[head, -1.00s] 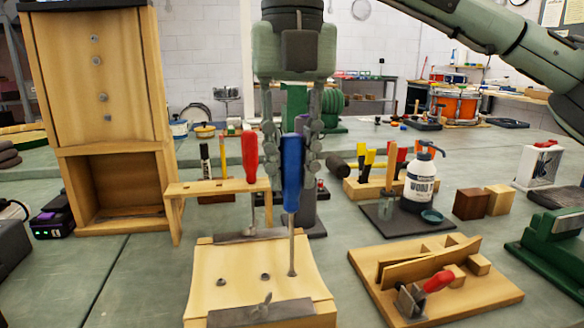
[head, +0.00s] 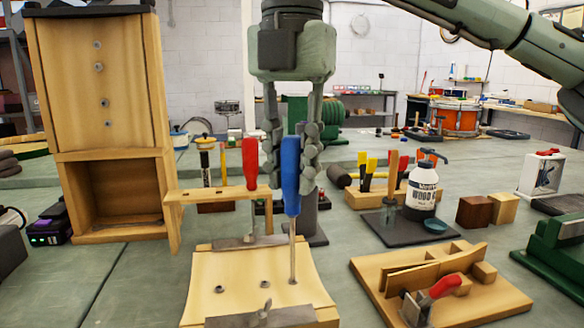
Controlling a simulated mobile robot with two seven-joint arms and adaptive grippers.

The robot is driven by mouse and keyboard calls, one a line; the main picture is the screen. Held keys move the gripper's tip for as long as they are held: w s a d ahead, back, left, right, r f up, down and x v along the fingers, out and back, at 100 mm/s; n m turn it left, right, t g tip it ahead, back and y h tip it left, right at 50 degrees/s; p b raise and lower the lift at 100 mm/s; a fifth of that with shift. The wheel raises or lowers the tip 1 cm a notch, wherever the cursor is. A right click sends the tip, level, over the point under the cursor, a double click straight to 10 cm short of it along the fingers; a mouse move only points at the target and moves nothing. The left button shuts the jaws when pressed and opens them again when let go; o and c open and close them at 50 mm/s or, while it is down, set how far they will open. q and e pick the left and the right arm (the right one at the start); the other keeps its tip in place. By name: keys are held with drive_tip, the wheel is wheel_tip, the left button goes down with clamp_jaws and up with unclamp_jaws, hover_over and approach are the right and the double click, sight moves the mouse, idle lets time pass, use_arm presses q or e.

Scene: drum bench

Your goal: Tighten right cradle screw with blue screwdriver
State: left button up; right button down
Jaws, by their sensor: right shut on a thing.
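The blue screwdriver (head: 290,175) stands nearly upright over the wooden cradle (head: 210,300). Its shaft runs down to the screw position at the cradle's right side, and its tip seems to meet the surface there. My right gripper (head: 292,165) points down with its fingers on either side of the blue handle and is shut on it. Two other screws (head: 265,284) show as dark spots further left on the cradle. The right screw's head is hidden at the screwdriver's tip. My left gripper is out of view.
A wooden rack (head: 222,193) with a red screwdriver (head: 250,162) stands close behind and left. A wooden cabinet (head: 100,90) is at left. A wooden jig board (head: 490,305) with a red-handled clamp lies at right. A glue bottle (head: 423,190) stands behind it.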

drive_tip(key=shift+f, duration=0.2)
drive_tip(key=shift+f+m+b, duration=0.15)
drive_tip(key=shift+m+b, duration=0.4)
drive_tip(key=shift+m, duration=0.55)
drive_tip(key=m, duration=0.2)
drive_tip(key=shift+m+b, duration=0.35)
drive_tip(key=shift+m, duration=0.05)
drive_tip(key=shift+r, duration=0.3)
